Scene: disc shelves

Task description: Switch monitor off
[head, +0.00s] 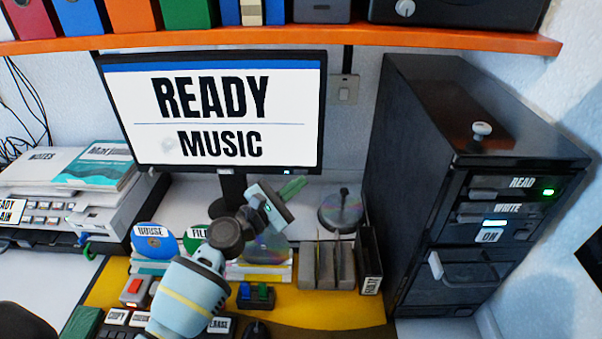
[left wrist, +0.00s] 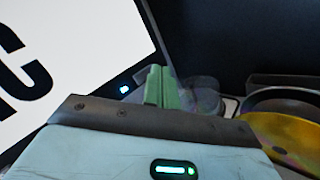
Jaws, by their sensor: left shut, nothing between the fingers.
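The monitor (head: 225,80) stands at the back of the desk, lit, with "READY" and "MUSIC" on its white screen. A small light (head: 287,171) shows on its lower right bezel; the left wrist view shows a blue-white light (left wrist: 125,90) beside the screen (left wrist: 70,60). My left gripper (head: 297,186) is shut and empty, its green fingers just below and in front of the monitor's lower right corner. In the left wrist view the green fingers (left wrist: 156,86) are together, right of the light. I cannot tell whether they touch the monitor. My right gripper is not in view.
An orange shelf (head: 400,41) runs above the monitor. A black cabinet (head: 415,150) with "READ" and "WRITE" slots stands right. Discs (head: 341,212), a grey slotted holder (head: 322,275) and a button box (head: 136,291) are near my left arm. A printer-like unit (head: 60,215) stands left.

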